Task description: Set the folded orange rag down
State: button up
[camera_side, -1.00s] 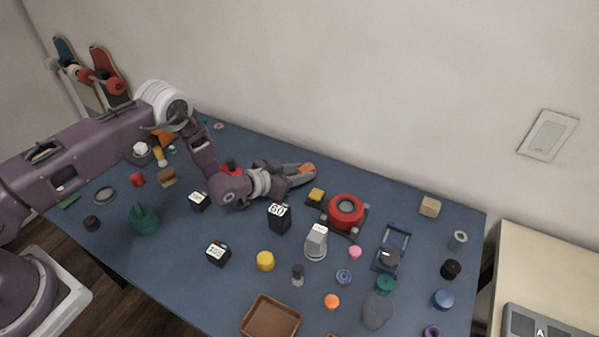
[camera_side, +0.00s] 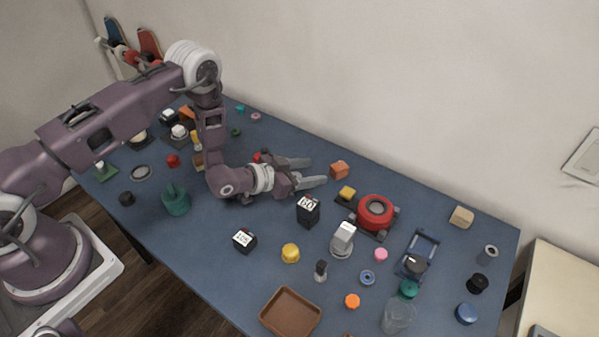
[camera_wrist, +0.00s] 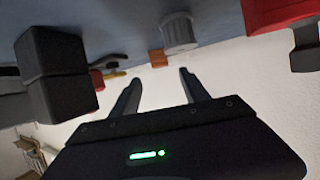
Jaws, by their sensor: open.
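The folded orange rag (camera_side: 339,170) lies on the blue table, towards its back edge, as a small orange block-like shape. My gripper (camera_side: 317,172) is low over the table to the left of the rag, its two fingers spread and pointing at it. A gap shows between the fingertips and the rag, and nothing is between the fingers. In the wrist view my gripper (camera_wrist: 158,78) is also open and empty. A small orange shape lies beyond the fingertips there; I cannot tell whether it is the rag.
A black box marked 60 (camera_side: 307,211) stands in front of my gripper. A brown tray (camera_side: 290,312) is at the front edge. The wall is close behind.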

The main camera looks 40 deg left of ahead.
jog(key=shift+v, duration=1.95)
jog(key=w+a+r+y, duration=0.1)
jog(key=w+r, duration=0.1)
jog(key=r, duration=0.3)
jog(key=w+a+r+y, duration=0.1)
jog(key=w+a+r, duration=0.1)
jog(key=r, duration=0.3)
jog(key=s+a+r+n+g+y, duration=0.15)
jog(key=s+r, duration=0.25)
jog(key=r, duration=0.4)
jog(key=s+a+r+n+g+y, duration=0.15)
jog(key=s+r, duration=0.25)
jog(key=r, duration=0.4)
jog(key=s+r+g, duration=0.2)
jog(key=s+r, duration=0.1)
jog(key=s, duration=1.2)
jog(key=s+r+n+g, duration=0.1)
jog(key=s+r+g, duration=0.1)
jog(key=s, duration=1.2)
jog(key=shift+v, duration=0.85)
